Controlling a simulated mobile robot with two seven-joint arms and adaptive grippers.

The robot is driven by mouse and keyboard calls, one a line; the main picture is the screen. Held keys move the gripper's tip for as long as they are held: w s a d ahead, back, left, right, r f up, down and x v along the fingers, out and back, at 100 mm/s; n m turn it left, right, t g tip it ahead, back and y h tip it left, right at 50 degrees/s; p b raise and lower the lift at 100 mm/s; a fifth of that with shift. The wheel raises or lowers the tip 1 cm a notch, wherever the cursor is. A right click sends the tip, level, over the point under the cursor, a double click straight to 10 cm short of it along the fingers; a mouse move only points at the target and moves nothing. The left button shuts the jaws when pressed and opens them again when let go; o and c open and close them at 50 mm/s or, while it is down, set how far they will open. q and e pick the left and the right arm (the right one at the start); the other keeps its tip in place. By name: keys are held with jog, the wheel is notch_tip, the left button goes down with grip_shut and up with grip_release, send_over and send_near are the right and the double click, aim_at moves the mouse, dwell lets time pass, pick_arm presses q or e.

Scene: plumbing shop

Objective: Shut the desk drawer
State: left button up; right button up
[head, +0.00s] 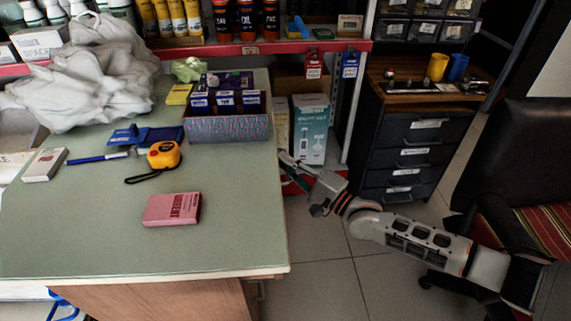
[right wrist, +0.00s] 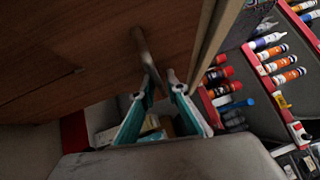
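The desk (head: 235,220) has a green top and wooden sides. In the right wrist view, a wooden front (right wrist: 75,50) fills the upper left and carries a metal bar handle (right wrist: 146,55). I take this front to be the desk drawer's; how far it stands out is unclear. My right gripper (head: 282,163) is beside the desk's right edge in the head view, its tips partly hidden by the desk. In the right wrist view the right gripper (right wrist: 158,92) has its teal fingers apart, empty, with the handle's near end close to the gap between the tips. Contact cannot be told. My left gripper is out of view.
A pink box (head: 172,209), a yellow tape measure (head: 164,154) and a patterned carton (head: 228,128) lie on the desk. A dark drawer cabinet (head: 420,135) stands behind my right arm, and a chair (head: 530,150) is at the right. Tiled floor (head: 325,275) is clear beside the desk.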

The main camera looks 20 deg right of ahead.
grip_shut()
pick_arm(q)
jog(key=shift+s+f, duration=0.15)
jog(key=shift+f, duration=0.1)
pick_arm(e)
jog(key=shift+a, duration=0.1)
jog(key=a, duration=0.2)
jog(key=w+a, duration=0.1)
jog(key=a, duration=0.2)
jog(key=w+a, duration=0.1)
jog(key=a, duration=0.2)
jog(key=shift+w+a, duration=0.1)
jog(key=shift+w, duration=0.1)
jog(key=shift+a, duration=0.2)
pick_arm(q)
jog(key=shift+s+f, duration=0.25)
pick_arm(e)
grip_release()
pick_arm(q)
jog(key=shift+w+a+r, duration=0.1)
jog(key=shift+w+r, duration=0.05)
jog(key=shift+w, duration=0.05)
pick_arm(e)
jog(key=shift+a, duration=0.1)
